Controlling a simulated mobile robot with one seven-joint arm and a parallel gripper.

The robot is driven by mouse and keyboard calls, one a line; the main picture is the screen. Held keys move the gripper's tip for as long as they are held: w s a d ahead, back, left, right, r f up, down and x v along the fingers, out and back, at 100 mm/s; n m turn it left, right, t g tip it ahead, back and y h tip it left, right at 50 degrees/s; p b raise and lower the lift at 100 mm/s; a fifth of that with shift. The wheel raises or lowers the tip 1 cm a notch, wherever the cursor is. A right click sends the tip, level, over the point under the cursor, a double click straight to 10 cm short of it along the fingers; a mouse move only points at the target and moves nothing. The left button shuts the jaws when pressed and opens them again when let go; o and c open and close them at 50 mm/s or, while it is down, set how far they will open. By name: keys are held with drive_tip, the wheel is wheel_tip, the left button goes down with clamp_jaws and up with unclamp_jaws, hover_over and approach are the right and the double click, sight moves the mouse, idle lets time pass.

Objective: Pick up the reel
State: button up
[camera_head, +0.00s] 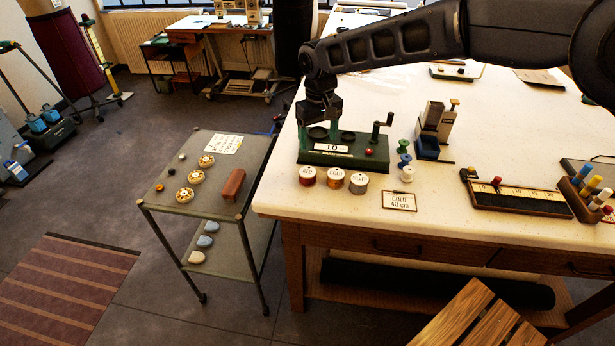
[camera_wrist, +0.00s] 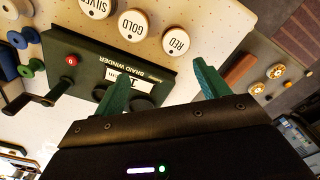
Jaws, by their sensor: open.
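Reels labelled RED (camera_head: 307,176), GOLD (camera_head: 335,178) and SILVER (camera_head: 358,184) stand in a row at the table's front edge. The wrist view shows the RED reel (camera_wrist: 175,41), GOLD reel (camera_wrist: 133,24) and SILVER reel (camera_wrist: 96,8) beyond the winder. Three cream, gold-patterned round reels (camera_head: 195,177) lie on the side cart; they also show in the wrist view (camera_wrist: 275,72). My gripper (camera_head: 318,124) points down over the left part of the green braid winder (camera_head: 365,152). Its green fingers (camera_wrist: 164,78) are apart, with no reel between them.
The winder's crank (camera_head: 381,125) stands up at its right. Blue, green and white spools (camera_head: 404,160) stand beside it. A "GOLD 40 cm" card (camera_head: 399,201) lies in front. The cart (camera_head: 218,205) also holds a brown case (camera_head: 233,184) and a printed sheet (camera_head: 223,144).

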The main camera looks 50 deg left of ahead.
sight(307, 171)
drive_tip(key=s+f, duration=0.1)
drive_tip(key=f, duration=0.3)
drive_tip(key=s+f, duration=0.1)
drive_tip(key=f, duration=0.3)
drive_tip(key=s+f, duration=0.1)
drive_tip(key=f, duration=0.3)
drive_tip(key=shift+a+f, duration=0.1)
drive_tip(key=shift+a, duration=0.2)
drive_tip(key=c, duration=1.1)
drive_tip(key=shift+o, duration=0.2)
